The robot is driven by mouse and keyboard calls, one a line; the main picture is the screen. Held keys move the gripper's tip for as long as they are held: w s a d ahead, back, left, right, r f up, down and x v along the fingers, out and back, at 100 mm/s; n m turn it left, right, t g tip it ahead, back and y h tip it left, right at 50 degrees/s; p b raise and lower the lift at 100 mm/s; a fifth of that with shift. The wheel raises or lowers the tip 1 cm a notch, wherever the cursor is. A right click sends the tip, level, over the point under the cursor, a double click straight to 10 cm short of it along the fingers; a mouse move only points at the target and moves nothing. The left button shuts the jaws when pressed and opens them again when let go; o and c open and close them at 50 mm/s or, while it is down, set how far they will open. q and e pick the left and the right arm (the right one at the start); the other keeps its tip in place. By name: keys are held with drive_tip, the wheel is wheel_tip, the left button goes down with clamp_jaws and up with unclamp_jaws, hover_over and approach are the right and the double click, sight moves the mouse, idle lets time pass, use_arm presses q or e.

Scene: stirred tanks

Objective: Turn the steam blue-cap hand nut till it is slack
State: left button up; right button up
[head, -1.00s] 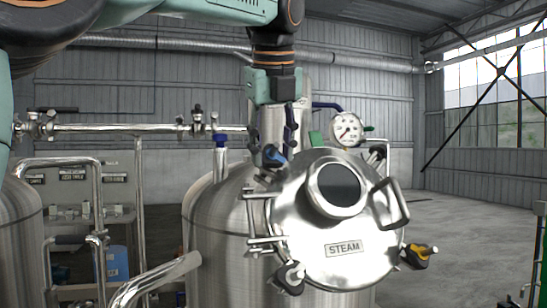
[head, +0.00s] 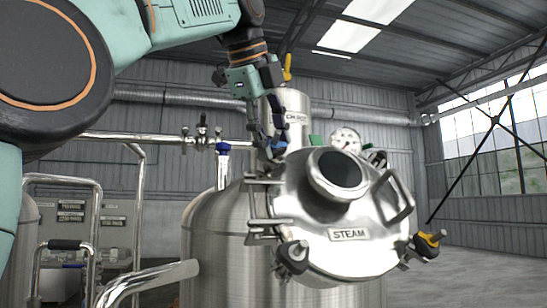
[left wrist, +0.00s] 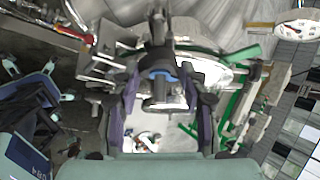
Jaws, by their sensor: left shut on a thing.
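The steam lid (head: 366,240) is a round steel cover with a dark sight glass and a STEAM label, on a steel tank. The blue-cap hand nut (head: 279,148) is at its upper left edge, partly hidden by my left gripper (head: 271,146). My left gripper reaches it from above and is shut on it. In the left wrist view the blue cap (left wrist: 160,73) sits between the two fingers of my left gripper (left wrist: 163,88). How tight the nut is cannot be seen. My right gripper is not in view.
A black hand nut (head: 293,256) and a yellow-cap hand nut (head: 428,242) sit on the lower rim. The lid has a bar handle (head: 399,195) on its right. A pressure gauge (head: 345,140) stands behind. A blue-topped valve (head: 222,148) and pipes are to the left.

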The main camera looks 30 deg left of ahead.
use_arm(q)
drive_tip(key=n+t+b, duration=0.2)
drive_tip(key=n+b, duration=0.1)
drive_tip(key=b, duration=0.2)
drive_tip(key=f+n+t+y+b, duration=0.1)
drive_tip(key=n+t+b, duration=0.1)
drive_tip(key=n+b, duration=0.2)
drive_tip(key=n+t+y+b, duration=0.1)
drive_tip(key=n+t+b, duration=0.1)
drive_tip(key=b, duration=0.6)
drive_tip(key=shift+s+f+n, duration=0.15)
drive_tip(key=shift+n, duration=0.65)
drive_tip(key=shift+n+t+y+b, duration=0.6)
drive_tip(key=shift+n+y+b, duration=0.45)
drive_tip(key=shift+n, duration=0.45)
drive_tip(key=shift+f, duration=0.1)
drive_tip(key=o, duration=1.1)
drive_tip(key=shift+w+a, duration=0.15)
drive_tip(key=shift+w, duration=0.05)
drive_tip(key=shift+o, duration=0.2)
drive_tip(key=shift+s+d+r, duration=0.2)
drive_tip(key=shift+s, duration=0.05)
drive_tip(key=shift+w+a, duration=0.15)
